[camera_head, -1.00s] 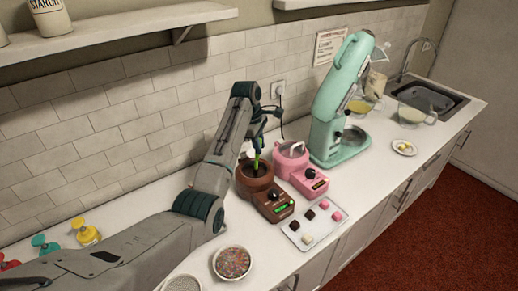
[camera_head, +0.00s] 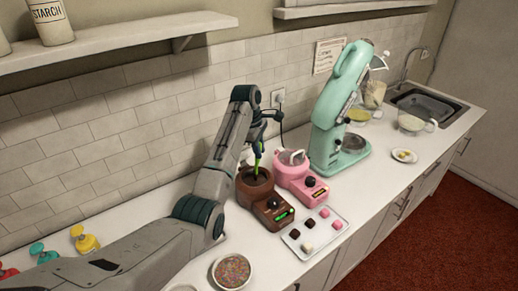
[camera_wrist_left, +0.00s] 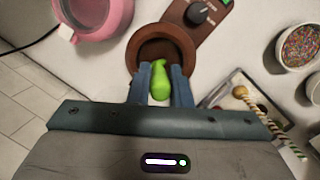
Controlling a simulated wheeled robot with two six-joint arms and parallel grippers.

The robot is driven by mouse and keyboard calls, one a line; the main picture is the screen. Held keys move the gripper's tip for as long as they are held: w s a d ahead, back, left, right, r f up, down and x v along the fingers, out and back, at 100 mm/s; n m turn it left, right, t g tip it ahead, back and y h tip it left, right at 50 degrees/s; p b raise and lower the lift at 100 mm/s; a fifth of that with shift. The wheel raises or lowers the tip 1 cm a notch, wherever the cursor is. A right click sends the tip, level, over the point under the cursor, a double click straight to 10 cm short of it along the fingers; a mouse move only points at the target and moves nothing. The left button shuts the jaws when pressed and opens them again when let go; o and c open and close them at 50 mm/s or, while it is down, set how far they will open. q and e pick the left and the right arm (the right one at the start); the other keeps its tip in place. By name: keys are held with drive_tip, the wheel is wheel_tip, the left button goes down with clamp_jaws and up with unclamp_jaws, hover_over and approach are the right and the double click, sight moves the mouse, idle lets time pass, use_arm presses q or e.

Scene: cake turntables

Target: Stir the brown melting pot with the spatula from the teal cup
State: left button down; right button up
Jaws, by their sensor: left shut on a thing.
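The brown melting pot (camera_head: 268,203) stands on the counter, with a green-lit display on its front. My left gripper (camera_head: 258,148) is above the pot's bowl, pointing down. It is shut on the green spatula (camera_head: 257,160), whose lower end reaches into the bowl. In the left wrist view the spatula's green handle (camera_wrist_left: 160,80) sits between the two fingers (camera_wrist_left: 160,86), over the near rim of the brown bowl (camera_wrist_left: 148,38). The spatula's tip is hidden inside the pot. The teal cup is not clearly in view. My right gripper is not in view.
A pink melting pot (camera_head: 297,183) stands right beside the brown one. A tray of small sweets (camera_head: 336,218) lies in front. A teal stand mixer (camera_head: 321,145) is behind.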

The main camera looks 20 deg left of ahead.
use_arm(q)
drive_tip(key=shift+r, duration=2.05)
